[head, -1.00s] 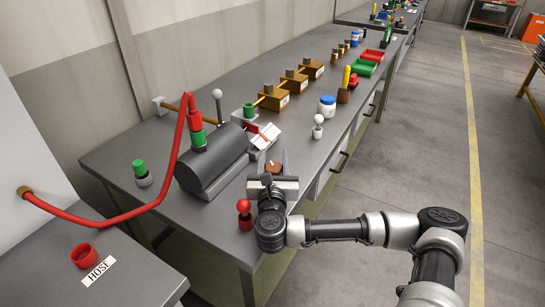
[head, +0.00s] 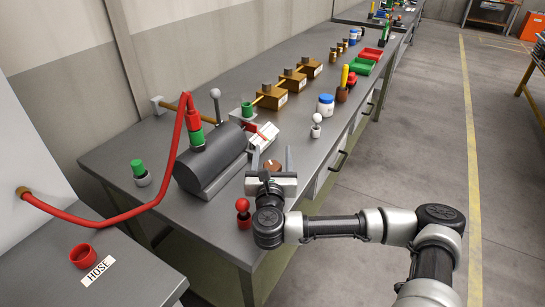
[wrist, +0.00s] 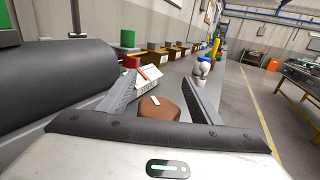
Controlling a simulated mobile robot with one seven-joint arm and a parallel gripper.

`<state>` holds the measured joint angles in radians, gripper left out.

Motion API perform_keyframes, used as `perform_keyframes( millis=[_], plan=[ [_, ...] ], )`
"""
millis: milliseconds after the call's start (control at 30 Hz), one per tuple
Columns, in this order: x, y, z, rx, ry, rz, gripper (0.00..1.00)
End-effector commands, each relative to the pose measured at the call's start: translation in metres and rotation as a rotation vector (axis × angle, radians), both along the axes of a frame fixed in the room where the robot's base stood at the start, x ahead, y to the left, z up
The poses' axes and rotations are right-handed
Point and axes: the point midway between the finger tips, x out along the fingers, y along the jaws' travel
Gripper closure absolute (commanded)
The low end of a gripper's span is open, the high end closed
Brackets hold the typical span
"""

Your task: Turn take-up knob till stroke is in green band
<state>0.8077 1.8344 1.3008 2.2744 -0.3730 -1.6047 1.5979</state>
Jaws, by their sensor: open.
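The brown take-up knob (head: 272,166) sits beside the right end of the dark grey cylinder (head: 210,160). It also shows in the wrist view (wrist: 159,108), with a small white mark on top. My gripper (head: 272,153) is open, with one finger on each side of the knob. In the wrist view, gaps show between the knob and both fingers (wrist: 160,85). A white scale plate (head: 264,136) with a red pointer (wrist: 131,61) stands just beyond the knob. A green band cannot be made out on it.
A red hose (head: 175,155) runs to the cylinder's top. A red ball-topped peg (head: 243,212) stands close left of my wrist.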

Motion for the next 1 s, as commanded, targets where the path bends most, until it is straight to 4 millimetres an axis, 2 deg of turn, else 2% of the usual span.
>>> perform_keyframes(
  millis=[200, 400, 600, 867, 933, 1000],
  plan=[
    [0.000, 0.001, 0.045, 0.001, -0.003, 0.002, 0.42],
    [0.000, 0.000, 0.077, 0.001, -0.001, 0.001, 0.42],
    [0.000, 0.000, 0.089, 0.000, 0.001, 0.000, 0.42],
    [0.000, 0.000, 0.089, 0.000, 0.001, 0.001, 0.41],
    [-0.001, 0.004, 0.091, -0.010, -0.003, 0.011, 0.41],
    [-0.002, 0.016, 0.096, -0.054, -0.016, 0.049, 0.41]
  ],
)
